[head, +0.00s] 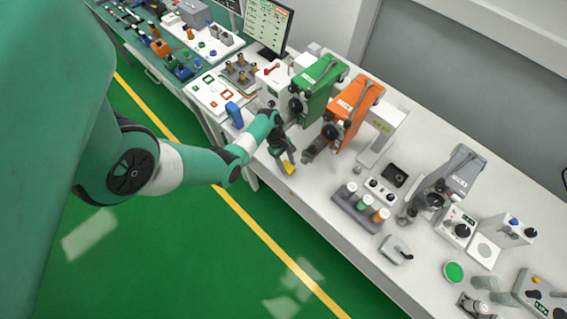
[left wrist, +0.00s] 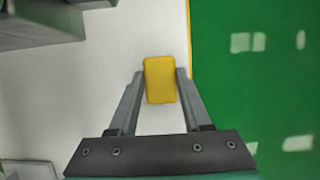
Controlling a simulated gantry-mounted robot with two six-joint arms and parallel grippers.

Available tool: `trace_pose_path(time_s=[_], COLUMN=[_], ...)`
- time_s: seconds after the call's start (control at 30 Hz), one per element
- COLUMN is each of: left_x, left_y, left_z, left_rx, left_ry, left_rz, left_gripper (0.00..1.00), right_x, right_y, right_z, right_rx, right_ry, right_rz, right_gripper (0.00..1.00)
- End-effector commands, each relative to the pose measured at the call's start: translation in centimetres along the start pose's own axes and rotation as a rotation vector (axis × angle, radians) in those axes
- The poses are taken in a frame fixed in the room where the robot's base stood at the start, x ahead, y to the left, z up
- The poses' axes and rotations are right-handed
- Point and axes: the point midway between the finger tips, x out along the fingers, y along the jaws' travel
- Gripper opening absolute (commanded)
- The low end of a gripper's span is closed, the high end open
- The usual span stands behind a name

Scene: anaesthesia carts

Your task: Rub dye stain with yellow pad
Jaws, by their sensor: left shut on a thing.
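My left gripper (head: 287,166) is over the front edge area of the white bench, in front of the green machine. It is shut on the yellow pad (head: 290,169). In the left wrist view the yellow pad (left wrist: 160,80) is a small upright rectangle between the two grey fingers of the left gripper (left wrist: 160,88). The white bench top lies behind it. I cannot tell whether the pad touches the bench. No dye stain can be made out in either view; the gripper and pad may hide part of the surface. My right gripper does not show.
The green machine (head: 318,88) and orange machine (head: 350,108) stand close behind the gripper. A rack with several coloured-top cylinders (head: 362,208) is to the right. The bench (head: 325,190) has bare room along its front edge, with green floor beyond.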

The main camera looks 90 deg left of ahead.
Motion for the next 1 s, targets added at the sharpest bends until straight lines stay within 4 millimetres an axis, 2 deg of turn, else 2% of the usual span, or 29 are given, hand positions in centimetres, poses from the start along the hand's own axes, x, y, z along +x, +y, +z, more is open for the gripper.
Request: trace_pose_path(time_s=[0.03, 0.13, 0.47, 1.0], left_x=[-0.5, -0.2, -0.2, -5.5], left_y=[0.7, 0.6, 0.3, 0.1], left_z=[0.7, 1.3, 1.6, 3.8], left_rx=[0.011, 0.011, 0.008, 0.007], left_ry=[0.003, 0.001, -0.003, -0.004], left_rz=[0.014, 0.013, 0.005, 0.001], left_gripper=[0.04, 0.04, 0.04, 0.04], right_x=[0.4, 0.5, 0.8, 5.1], right_y=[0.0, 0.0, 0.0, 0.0], right_z=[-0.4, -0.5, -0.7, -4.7], right_rx=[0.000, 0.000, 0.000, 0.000], right_ry=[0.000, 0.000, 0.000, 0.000], right_rz=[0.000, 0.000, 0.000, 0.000], right_gripper=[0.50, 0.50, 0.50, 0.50])
